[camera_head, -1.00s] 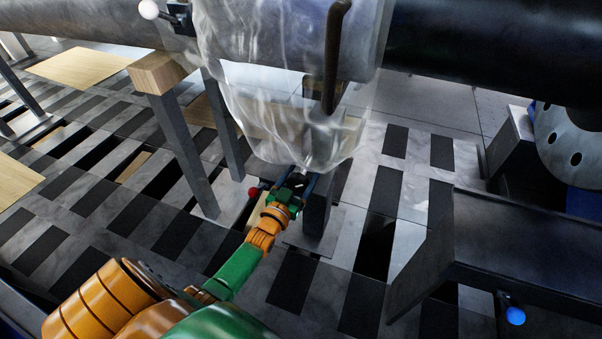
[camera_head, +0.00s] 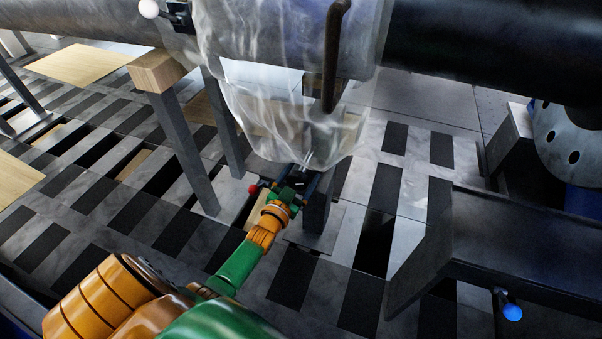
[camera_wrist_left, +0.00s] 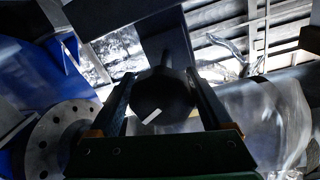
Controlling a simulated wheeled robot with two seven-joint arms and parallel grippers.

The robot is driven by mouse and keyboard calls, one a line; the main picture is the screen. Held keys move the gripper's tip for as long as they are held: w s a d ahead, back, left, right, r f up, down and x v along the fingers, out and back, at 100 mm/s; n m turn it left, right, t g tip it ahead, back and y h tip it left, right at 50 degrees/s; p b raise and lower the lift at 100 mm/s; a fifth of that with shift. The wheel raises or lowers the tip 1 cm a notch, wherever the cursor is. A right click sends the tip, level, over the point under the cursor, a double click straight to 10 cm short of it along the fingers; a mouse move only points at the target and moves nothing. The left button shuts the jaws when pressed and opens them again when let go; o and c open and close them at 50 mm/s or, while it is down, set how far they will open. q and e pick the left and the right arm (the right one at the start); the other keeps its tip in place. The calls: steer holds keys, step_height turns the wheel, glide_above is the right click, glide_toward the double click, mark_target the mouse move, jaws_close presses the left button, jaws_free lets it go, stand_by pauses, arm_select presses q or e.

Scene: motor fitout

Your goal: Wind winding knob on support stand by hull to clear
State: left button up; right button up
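The winding knob (camera_wrist_left: 162,94) is a dark round ball with a white mark in the left wrist view. The fingers of my left gripper (camera_wrist_left: 160,88) lie along both its sides, and it fills the gap between them. In the head view my left gripper (camera_head: 295,184) is low beside a dark support stand (camera_head: 317,211), just below the plastic-wrapped hull (camera_head: 280,45). There the knob is hidden by the gripper and the hanging plastic. My right gripper is not in view.
Clear plastic sheeting (camera_head: 300,120) hangs close above my left gripper. A red ball (camera_head: 253,189) is just left of it. A wood-topped stand (camera_head: 160,72) is to the left, and a dark beam with a blue ball (camera_head: 512,312) is at the right. The floor has open slots.

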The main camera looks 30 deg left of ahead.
mark_target(296, 184)
arm_select(q)
steer(key=shift+o, duration=0.8)
steer(key=shift+s+r, duration=0.1)
steer(key=shift+s, duration=0.2)
steer(key=s, duration=0.2)
steer(key=s+p, duration=0.1)
steer(key=s, duration=0.1)
steer(key=s+d+p, duration=0.1)
steer(key=s, duration=0.1)
steer(key=shift+s, duration=0.25)
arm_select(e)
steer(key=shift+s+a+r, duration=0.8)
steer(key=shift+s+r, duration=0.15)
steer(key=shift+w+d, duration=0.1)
